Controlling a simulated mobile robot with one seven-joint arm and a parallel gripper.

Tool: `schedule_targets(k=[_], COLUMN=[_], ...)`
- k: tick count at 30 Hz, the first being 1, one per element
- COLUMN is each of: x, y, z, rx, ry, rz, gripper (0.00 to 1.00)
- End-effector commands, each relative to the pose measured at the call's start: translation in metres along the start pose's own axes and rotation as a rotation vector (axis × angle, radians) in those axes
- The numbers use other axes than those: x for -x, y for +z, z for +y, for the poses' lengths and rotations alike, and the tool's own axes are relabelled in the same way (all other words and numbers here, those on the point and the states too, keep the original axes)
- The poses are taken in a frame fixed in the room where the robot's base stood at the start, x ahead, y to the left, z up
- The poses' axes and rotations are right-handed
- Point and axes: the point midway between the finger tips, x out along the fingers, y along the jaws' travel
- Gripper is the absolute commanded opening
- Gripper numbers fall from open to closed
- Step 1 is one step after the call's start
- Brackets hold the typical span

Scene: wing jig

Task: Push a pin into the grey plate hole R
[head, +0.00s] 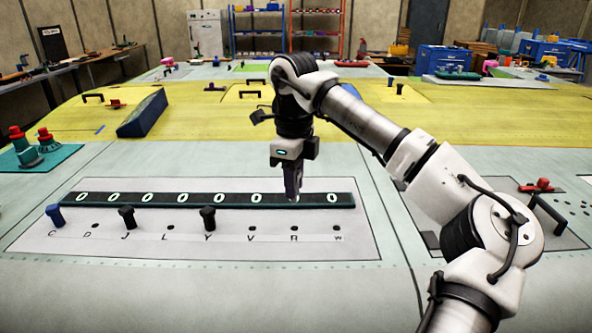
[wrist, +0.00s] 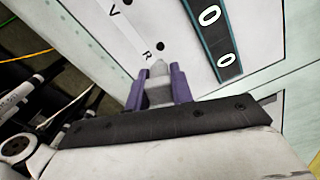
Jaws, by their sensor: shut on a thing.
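My gripper (head: 293,193) is shut on a pin, a pale piece with a tapered tip (wrist: 160,70), between its purple fingers (wrist: 159,92) in the wrist view. In the head view the fingers point down over the dark bar, and only a small pale tip shows below them. The grey plate (head: 200,250) has a row of lettered holes. Hole R (head: 294,228) is open and empty, nearer the camera than the gripper. Hole R (wrist: 160,45) also shows in the wrist view, just beyond the tip and apart from it.
The dark bar (head: 105,199) with white zeros runs behind the holes. A blue wedge (head: 143,113) lies farther back. Holes V (head: 252,228) and W (head: 336,228) are empty.

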Motion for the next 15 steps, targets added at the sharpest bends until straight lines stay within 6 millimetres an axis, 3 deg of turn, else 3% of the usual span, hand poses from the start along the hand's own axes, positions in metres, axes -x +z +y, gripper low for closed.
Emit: schedule_targets(k=[15], x=[-0.052], y=[-0.001], z=[0.000], rx=[0.000], ry=[0.000], rz=[0.000], gripper=[0.00])
